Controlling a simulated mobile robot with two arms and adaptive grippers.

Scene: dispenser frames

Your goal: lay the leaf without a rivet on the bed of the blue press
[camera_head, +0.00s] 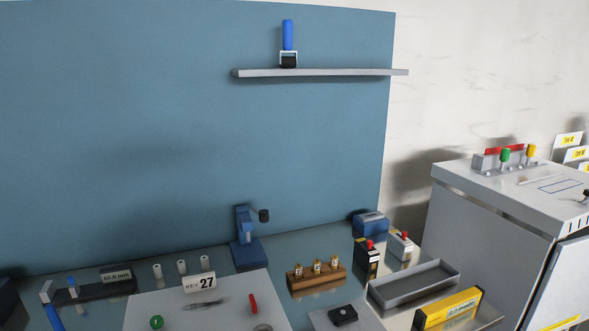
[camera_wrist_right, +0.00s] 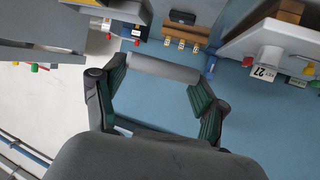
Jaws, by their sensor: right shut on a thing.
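The blue press (camera_head: 247,248) stands at the back of the table against the blue panel, with a dark round knob at its upper right. My right gripper (camera_wrist_right: 163,74) shows only in the right wrist view. Its green-padded fingers are closed on a plain grey bar-like piece (camera_wrist_right: 165,69) that spans between the tips. I cannot tell whether this piece is the leaf, and no rivet shows on it. In the head view neither gripper is seen. I cannot make out a separate leaf on the table or what lies on the press bed.
A wooden stand (camera_head: 316,278) with tagged brass pieces is right of the press. A grey tray (camera_head: 412,286) and yellow box (camera_head: 447,308) lie further right. A white board with a KEY 27 card (camera_head: 199,284) is in front. A shelf (camera_head: 320,73) hangs above. A white cabinet (camera_head: 490,220) stands right.

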